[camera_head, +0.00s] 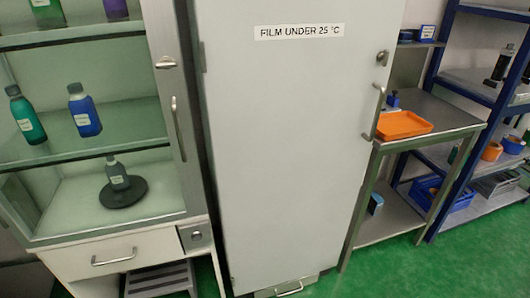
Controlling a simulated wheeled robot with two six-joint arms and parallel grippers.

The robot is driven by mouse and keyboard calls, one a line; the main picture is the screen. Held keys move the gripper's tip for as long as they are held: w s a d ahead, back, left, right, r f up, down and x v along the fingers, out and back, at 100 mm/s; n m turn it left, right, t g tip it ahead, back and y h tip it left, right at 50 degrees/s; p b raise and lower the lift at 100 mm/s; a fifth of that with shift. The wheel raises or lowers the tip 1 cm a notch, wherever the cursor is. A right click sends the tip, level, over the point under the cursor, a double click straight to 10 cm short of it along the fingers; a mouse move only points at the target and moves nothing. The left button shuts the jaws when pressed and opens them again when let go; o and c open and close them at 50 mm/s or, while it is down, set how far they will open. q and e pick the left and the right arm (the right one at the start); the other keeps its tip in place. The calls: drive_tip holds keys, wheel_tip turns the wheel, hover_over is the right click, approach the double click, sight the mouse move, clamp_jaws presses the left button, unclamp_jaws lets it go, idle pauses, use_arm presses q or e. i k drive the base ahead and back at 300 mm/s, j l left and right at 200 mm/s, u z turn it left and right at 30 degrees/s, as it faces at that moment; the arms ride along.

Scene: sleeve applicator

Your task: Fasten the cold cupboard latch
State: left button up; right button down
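A tall pale grey cupboard door (290,150) labelled "FILM UNDER 25 °C" (299,31) stands in the middle of the head view. It looks closed, with hinges on its left edge. A small metal latch (382,58) sits near the top of its right edge. The latch is too small to tell whether it is fastened. A long vertical bar handle (374,112) is below the latch. Neither of my grippers is in view.
At left, a glass-fronted cabinet (178,90) holds bottles and has its own handle and catch. At right, a metal table (445,112) bears an orange tray (403,125), close to the cupboard handle. Blue shelving (440,70) stands beyond. Green floor (400,270) is clear at lower right.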

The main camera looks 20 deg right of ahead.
sight(382, 56)
drive_tip(key=z, duration=1.35)
drive_tip(key=i+l+u, duration=0.2)
drive_tip(key=i+l, duration=0.2)
drive_tip(key=l, duration=0.25)
drive_tip(key=i+l+u, duration=0.1)
drive_tip(key=l, duration=0.2)
drive_tip(key=i+l+u, duration=0.1)
drive_tip(key=l, duration=0.25)
drive_tip(key=i+l+u, duration=0.25)
drive_tip(key=i+l, duration=0.15)
drive_tip(key=l, duration=0.35)
drive_tip(key=i+l+u, duration=0.1)
drive_tip(key=l, duration=0.3)
